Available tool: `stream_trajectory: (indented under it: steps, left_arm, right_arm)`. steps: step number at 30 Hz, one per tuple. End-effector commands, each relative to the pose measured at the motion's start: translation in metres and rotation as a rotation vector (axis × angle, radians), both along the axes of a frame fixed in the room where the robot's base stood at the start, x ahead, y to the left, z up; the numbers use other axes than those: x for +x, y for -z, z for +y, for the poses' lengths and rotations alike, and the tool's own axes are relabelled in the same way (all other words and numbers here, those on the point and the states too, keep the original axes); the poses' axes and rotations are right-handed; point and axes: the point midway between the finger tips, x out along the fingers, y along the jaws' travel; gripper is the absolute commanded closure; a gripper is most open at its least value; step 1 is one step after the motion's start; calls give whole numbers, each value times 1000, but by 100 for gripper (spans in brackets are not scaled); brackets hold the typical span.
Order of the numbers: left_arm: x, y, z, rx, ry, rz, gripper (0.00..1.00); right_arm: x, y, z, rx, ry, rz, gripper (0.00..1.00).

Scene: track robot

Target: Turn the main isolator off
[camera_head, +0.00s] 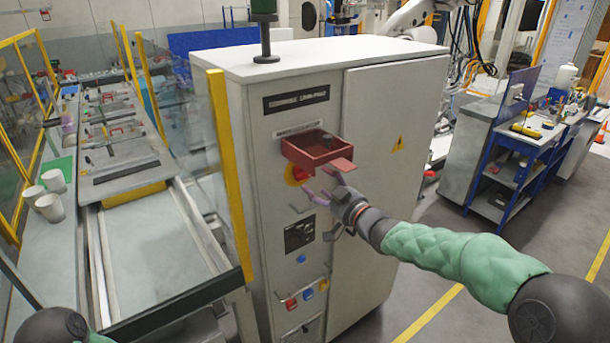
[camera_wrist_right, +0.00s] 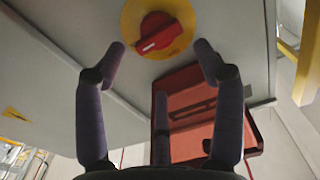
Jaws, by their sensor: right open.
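The main isolator is a red rotary knob (camera_wrist_right: 157,33) with a white mark, on a round yellow plate (camera_wrist_right: 181,12). In the head view the isolator (camera_head: 298,174) shows only partly, just under a red open-topped box on the grey cabinet (camera_head: 262,215). My right gripper (camera_head: 322,188) is in front of the cabinet, close to the isolator. In the right wrist view my right gripper (camera_wrist_right: 158,50) is open and empty, with its two outer fingertips on either side of the knob's lower part. Contact cannot be told. My left gripper is out of view.
The red box (camera_head: 318,150) juts out from the cabinet right above the isolator. Lower down are a blue button (camera_head: 301,259) and several coloured switches (camera_head: 307,294). A yellow-framed clear guard (camera_head: 228,175) stands left of the cabinet. Floor to the right is open.

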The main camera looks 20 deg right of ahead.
Motion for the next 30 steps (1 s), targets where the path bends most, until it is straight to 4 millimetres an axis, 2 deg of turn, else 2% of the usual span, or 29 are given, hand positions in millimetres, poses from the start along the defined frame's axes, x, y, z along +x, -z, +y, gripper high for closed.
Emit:
stream_trajectory:
  steps: [6,12,18,25,26,30]
  left_arm:
    - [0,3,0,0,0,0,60]
    - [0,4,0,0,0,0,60]
    - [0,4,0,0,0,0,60]
    - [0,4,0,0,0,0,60]
    - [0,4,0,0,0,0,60]
    - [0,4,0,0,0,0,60]
  right_arm:
    - [36,1,14,1,-2,0,31]
    - [57,0,21,1,0,0,31]
    - [65,0,24,1,0,0,31]
    - [65,0,24,1,0,0,31]
    - [65,0,24,1,0,0,33]
    - [65,0,24,1,1,0,73]
